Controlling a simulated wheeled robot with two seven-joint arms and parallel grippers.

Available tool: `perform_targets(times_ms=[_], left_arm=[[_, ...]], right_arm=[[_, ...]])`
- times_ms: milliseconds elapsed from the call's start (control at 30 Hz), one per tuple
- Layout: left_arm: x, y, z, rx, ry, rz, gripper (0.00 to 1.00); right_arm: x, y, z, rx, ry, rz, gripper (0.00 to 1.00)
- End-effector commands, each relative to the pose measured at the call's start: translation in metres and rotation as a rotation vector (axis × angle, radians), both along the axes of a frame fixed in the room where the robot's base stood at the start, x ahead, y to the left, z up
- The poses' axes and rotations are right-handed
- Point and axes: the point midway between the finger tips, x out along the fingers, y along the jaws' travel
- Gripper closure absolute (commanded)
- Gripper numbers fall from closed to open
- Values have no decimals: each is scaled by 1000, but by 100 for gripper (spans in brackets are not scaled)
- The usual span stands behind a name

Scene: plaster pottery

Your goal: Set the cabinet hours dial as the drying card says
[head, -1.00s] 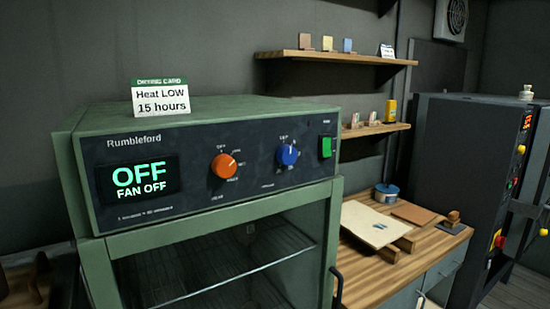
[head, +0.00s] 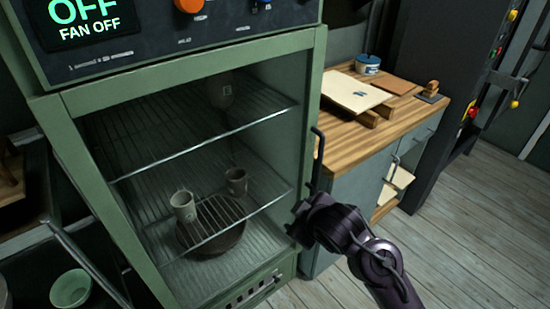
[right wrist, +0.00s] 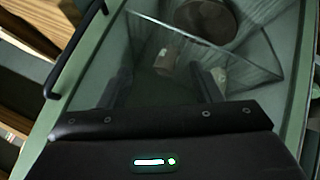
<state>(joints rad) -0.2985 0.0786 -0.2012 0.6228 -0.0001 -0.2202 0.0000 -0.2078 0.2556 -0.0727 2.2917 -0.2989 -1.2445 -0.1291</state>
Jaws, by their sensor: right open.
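The green drying cabinet (head: 312,75) fills the middle of the head view, its glass front closed. Its control panel (head: 150,45) is cut by the top edge. The lit display (head: 85,18) reads OFF, FAN OFF. Only the lower part of the orange dial (head: 189,5) shows, and only a sliver of the blue dial (head: 263,3). Dial markings are unreadable here, and the drying card is out of view. My right gripper (head: 299,222) is low by the cabinet's right front edge, below the panel. The right wrist view shows its two fingers (right wrist: 164,88) apart and empty, facing the glass.
A dark door handle (head: 318,160) stands out close above my right gripper. A wooden counter (head: 345,125) is at right. Clear floor (head: 460,230) lies at lower right.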

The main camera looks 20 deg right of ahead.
Motion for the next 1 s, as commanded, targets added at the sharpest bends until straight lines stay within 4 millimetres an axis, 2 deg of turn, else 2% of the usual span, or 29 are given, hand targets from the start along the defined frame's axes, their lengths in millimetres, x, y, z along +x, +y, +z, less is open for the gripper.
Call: perform_targets(times_ms=[33, 100, 167, 300, 433, 500, 600, 700, 800, 900, 1000], left_arm=[[-1, 1, -2, 1, 1, 0, 64], [-1, 1, -3, 1, 2, 1, 64], [-1, 2, -3, 2, 2, 1, 64], [-2, 2, -3, 2, 3, 1, 64], [-3, 2, -4, 3, 4, 2, 64], [-3, 3, -4, 3, 4, 2, 64], [-3, 3, -4, 3, 4, 2, 64], [-3, 3, -4, 3, 4, 2, 64], [-3, 2, -4, 3, 4, 1, 64], [-3, 2, -3, 3, 4, 1, 64], [-3, 2, 0, 3, 5, 1, 64]], right_arm=[[21, -1, 36, -71, -109, 72, 42], [43, 2, 81, -172, -240, 176, 42], [60, 4, 121, -267, -352, 264, 42], [89, 8, 213, -520, -595, 468, 42], [98, 8, 294, -764, -776, 638, 42], [95, 5, 333, -893, -849, 718, 42], [85, -2, 379, -1051, -922, 810, 42], [73, -9, 411, -1167, -964, 876, 42], [64, -15, 429, -1236, -985, 918, 42], [60, -16, 436, -1264, -993, 939, 42], [66, -13, 439, -1268, -996, 944, 42]])
